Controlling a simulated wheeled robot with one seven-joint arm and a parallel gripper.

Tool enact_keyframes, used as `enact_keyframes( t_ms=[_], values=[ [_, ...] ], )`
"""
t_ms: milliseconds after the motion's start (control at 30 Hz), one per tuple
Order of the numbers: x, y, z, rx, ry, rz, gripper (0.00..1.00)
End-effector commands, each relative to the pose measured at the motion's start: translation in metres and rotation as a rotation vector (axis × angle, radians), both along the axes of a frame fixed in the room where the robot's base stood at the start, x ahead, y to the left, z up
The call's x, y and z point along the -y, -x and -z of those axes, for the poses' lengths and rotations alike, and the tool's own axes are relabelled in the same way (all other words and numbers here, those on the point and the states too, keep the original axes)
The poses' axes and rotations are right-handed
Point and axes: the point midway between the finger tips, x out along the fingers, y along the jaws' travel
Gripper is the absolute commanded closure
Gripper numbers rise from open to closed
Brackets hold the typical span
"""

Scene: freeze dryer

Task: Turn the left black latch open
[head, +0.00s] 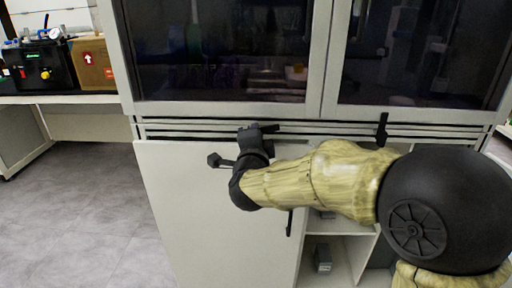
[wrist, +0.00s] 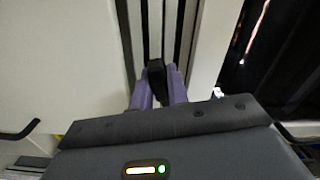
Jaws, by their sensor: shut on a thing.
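The left black latch (wrist: 156,74) sits on the pale rails between the glass doors and the lower cabinet door. In the wrist view it stands between the two purple fingers of my gripper (wrist: 158,88), which are shut on it. In the head view my gripper (head: 258,132) is at the rails, and only a dark end of the latch (head: 272,128) shows beside it, lying roughly along the rail. The rest is hidden by my gripper. The right black latch (head: 382,128) is upright on the same rails, away from my gripper.
Dark glass doors (head: 220,55) are above the rails. A white lower door (head: 185,215) with a black handle (head: 290,222) is below, beside an open shelf. A bench with a black device (head: 45,65) and a brown box (head: 92,65) stands at left. The grey floor there is clear.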

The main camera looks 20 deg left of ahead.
Motion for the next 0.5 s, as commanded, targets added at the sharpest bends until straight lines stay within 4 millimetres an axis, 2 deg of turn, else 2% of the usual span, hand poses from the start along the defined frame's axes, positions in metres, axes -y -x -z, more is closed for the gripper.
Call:
enact_keyframes(
  t_ms=[33, 300, 500],
  values=[
    [0.0005, 0.0001, 0.0069, -0.011, -0.036, 0.000, 1.00],
    [0.0007, -0.0002, 0.0054, -0.049, -0.194, 0.002, 1.00],
    [0.0004, 0.0001, 0.0040, -0.064, -0.246, 0.001, 1.00]
  ],
)
